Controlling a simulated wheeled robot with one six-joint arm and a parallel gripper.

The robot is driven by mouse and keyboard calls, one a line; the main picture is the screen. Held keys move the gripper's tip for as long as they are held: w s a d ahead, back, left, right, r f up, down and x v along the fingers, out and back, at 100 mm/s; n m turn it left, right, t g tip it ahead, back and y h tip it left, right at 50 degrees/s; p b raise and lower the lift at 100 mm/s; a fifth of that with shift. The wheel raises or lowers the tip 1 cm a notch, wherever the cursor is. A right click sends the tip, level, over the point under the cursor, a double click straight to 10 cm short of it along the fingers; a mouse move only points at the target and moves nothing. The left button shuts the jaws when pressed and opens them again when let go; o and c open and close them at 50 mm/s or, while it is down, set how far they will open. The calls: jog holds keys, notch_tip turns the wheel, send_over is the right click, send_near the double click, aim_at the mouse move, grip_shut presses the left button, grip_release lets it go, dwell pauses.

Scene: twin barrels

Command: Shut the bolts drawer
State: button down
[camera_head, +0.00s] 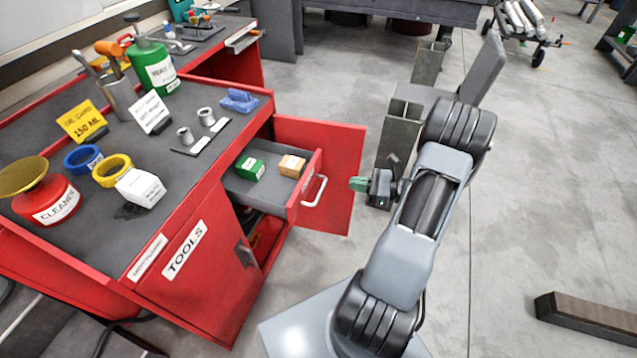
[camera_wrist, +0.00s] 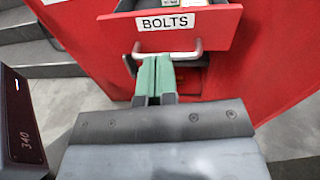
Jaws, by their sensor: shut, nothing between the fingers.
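The bolts drawer (camera_head: 256,190) is pulled out of the red workbench, with a green box (camera_head: 250,168) and a tan box (camera_head: 292,166) inside. Its silver handle (camera_head: 314,191) faces my gripper (camera_head: 359,184), which is just right of it in the head view. In the wrist view the BOLTS label (camera_wrist: 167,22) shows on the drawer front (camera_wrist: 215,27), above the handle (camera_wrist: 168,51). My gripper (camera_wrist: 155,62) is shut and empty. Its green fingertips overlap the handle's lower edge in the wrist view; I cannot tell whether they touch it.
A red cabinet door (camera_head: 338,165) stands open behind the drawer. Grey metal posts (camera_head: 397,140) stand right of the door, close behind my gripper. The workbench top (camera_head: 130,140) holds bottles, signs and rings. The floor at the right (camera_head: 540,190) is mostly clear, with a dark beam (camera_head: 590,318) on it.

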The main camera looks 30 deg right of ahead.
jog(key=d+f+m+t, duration=0.1)
jog(key=f, duration=0.1)
jog(key=b, duration=0.2)
send_near(311, 172)
jog(key=shift+m+t+h, duration=0.3)
jog(key=shift+h, duration=0.1)
jog(key=x, duration=0.7)
jog(key=shift+s+a+r, duration=0.1)
jog(key=shift+a+r, duration=0.1)
jog(key=shift+a, duration=0.3)
